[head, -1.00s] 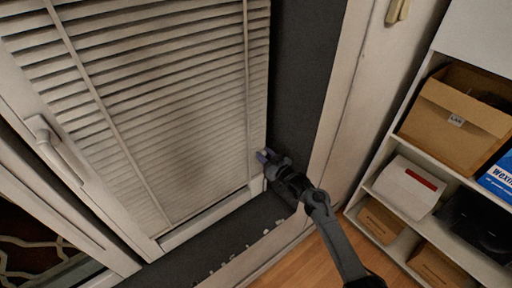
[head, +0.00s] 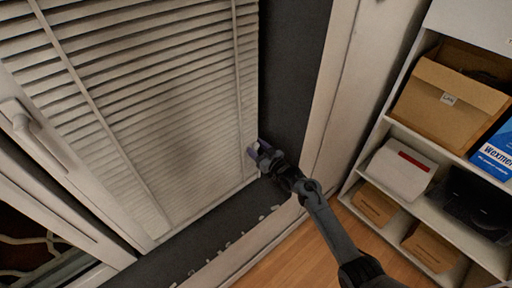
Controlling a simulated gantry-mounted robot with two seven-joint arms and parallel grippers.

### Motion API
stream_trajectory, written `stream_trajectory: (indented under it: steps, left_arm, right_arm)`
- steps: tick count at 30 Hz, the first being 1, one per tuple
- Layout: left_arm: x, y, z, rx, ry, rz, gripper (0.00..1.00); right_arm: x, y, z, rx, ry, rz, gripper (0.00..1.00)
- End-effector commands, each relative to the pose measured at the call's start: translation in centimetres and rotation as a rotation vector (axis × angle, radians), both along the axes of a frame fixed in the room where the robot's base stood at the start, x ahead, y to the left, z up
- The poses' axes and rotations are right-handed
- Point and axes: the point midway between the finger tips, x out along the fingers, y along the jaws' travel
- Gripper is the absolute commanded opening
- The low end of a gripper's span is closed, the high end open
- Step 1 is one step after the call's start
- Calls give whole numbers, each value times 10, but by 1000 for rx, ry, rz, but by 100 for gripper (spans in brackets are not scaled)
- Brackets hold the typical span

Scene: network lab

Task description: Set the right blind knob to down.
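White slatted blinds (head: 150,90) cover the window at the left and centre of the head view. My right gripper (head: 254,149) is at the lower right edge of the blinds, at the end of my dark arm that comes in from the lower right. Its fingertips look purple. They are small and dark, so I cannot tell whether they are open or shut. I cannot make out the right blind knob; it may be hidden at the gripper. My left gripper is not in view.
A white window handle (head: 38,135) is at the left. A shelf unit at the right holds a cardboard box (head: 448,98), a white box with a red label (head: 400,170) and a blue box (head: 496,152). Wooden floor (head: 318,250) is below.

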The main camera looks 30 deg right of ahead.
Motion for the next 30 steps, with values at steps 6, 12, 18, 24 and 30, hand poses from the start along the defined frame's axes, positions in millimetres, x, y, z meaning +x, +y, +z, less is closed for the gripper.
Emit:
stream_trajectory:
  steps: [6,12,18,24,30]
  left_arm:
    - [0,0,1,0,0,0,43]
    - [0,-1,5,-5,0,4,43]
    - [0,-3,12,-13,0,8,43]
    - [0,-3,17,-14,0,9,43]
    - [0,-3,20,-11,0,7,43]
  right_arm:
    - [0,0,2,0,-4,1,53]
    - [-12,-2,3,-1,-4,0,53]
    - [-43,-7,3,-2,-2,1,53]
    - [-76,-13,2,-1,-1,1,53]
    - [-98,-16,2,-1,-1,1,53]
